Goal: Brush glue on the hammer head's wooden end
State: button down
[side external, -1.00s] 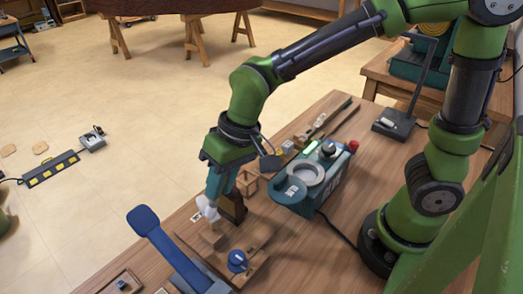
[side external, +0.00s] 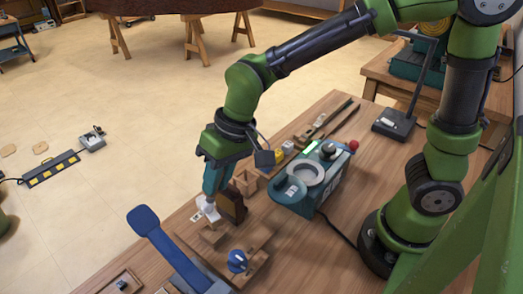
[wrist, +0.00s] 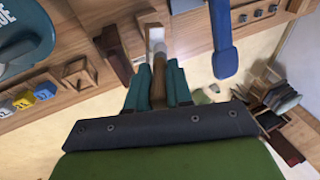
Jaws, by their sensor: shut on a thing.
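My gripper (side external: 209,197) points down over the bench and is shut on a slim wooden-handled tool (wrist: 158,92). Its handle lies between the teal fingers in the wrist view, with a white part (wrist: 155,38) beyond them. The white part also shows below the fingers in the side view (side external: 207,211). It is close to a small wooden block (side external: 212,236) on a wooden fixture (side external: 258,243); I cannot tell whether they touch. I cannot clearly pick out the hammer head or its wooden end, or see any glue.
A dark brown block (side external: 231,206) stands right beside my gripper, with an open wooden box (side external: 247,182) behind it. A teal machine with a round pot (side external: 305,173) is to the right. A blue lever (side external: 165,243) rises at the left, near a blue knob (side external: 237,261).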

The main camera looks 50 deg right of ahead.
jog(key=shift+r, duration=4)
